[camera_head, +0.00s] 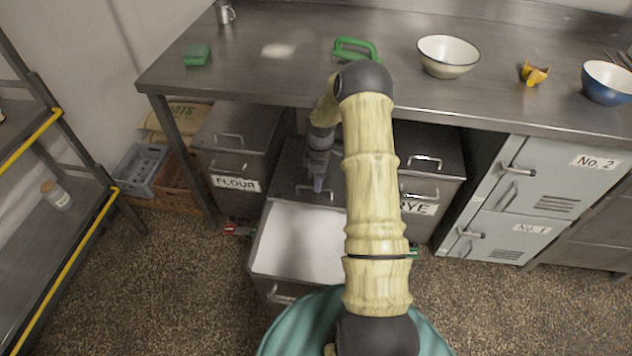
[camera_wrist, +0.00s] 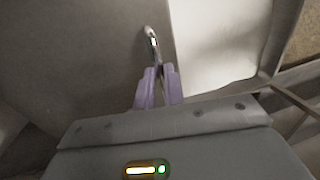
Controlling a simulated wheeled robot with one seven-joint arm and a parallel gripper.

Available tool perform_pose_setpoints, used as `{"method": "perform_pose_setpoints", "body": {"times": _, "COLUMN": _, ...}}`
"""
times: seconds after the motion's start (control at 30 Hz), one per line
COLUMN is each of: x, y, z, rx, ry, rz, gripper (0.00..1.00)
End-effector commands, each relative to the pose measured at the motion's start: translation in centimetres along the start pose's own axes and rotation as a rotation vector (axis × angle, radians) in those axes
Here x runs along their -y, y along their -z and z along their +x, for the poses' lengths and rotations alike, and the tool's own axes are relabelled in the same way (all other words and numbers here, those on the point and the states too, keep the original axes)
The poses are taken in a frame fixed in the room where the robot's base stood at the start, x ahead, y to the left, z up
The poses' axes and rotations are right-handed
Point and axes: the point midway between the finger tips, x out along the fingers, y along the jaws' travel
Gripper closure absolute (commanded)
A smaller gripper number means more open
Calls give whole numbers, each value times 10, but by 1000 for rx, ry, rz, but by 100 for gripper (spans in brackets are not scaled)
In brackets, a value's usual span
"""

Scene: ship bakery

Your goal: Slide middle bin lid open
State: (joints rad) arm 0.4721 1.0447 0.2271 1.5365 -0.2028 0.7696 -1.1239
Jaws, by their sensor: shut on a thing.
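The middle bin (camera_head: 262,255) stands pulled forward between two other bins under the steel table. Its grey lid (camera_head: 288,170) covers the back part, and white contents (camera_head: 300,240) show in the open front part. My gripper (camera_head: 318,184) reaches down to the lid's front area, where its purple fingers meet the lid handle. In the wrist view, my gripper (camera_wrist: 158,88) is shut on the metal lid handle (camera_wrist: 151,38). The lid (camera_wrist: 80,60) lies to the left of the white contents (camera_wrist: 215,45) there. My arm hides part of the bin's right side.
The flour bin (camera_head: 232,165) stands left and the rye bin (camera_head: 430,170) right, both lidded. The steel table (camera_head: 300,70) overhangs the bins' back and carries a bowl (camera_head: 447,68) and a green-handled tool (camera_head: 356,45). Lockers (camera_head: 510,200) stand further right. A shelf rack (camera_head: 60,220) is at left.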

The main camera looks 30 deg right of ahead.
Motion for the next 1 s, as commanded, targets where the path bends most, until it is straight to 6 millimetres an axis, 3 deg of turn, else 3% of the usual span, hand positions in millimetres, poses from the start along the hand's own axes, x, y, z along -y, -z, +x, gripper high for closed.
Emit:
{"method": "perform_pose_setpoints", "body": {"times": 0.1, "x": 1, "y": -2, "z": 1, "rx": 7, "ry": 4, "rz": 0, "gripper": 100}}
{"method": "perform_pose_setpoints", "body": {"times": 0.13, "x": 1, "y": -2, "z": 1, "rx": 7, "ry": 4, "rz": 0, "gripper": 87}}
{"method": "perform_pose_setpoints", "body": {"times": 0.23, "x": 2, "y": 0, "z": 1, "rx": 6, "ry": 4, "rz": -2, "gripper": 68}}
{"method": "perform_pose_setpoints", "body": {"times": 0.67, "x": 1, "y": -1, "z": -7, "rx": 2, "ry": 3, "rz": 1, "gripper": 67}}
{"method": "perform_pose_setpoints", "body": {"times": 1.0, "x": 2, "y": 0, "z": -54, "rx": 1, "ry": 2, "rz": 0, "gripper": 67}}
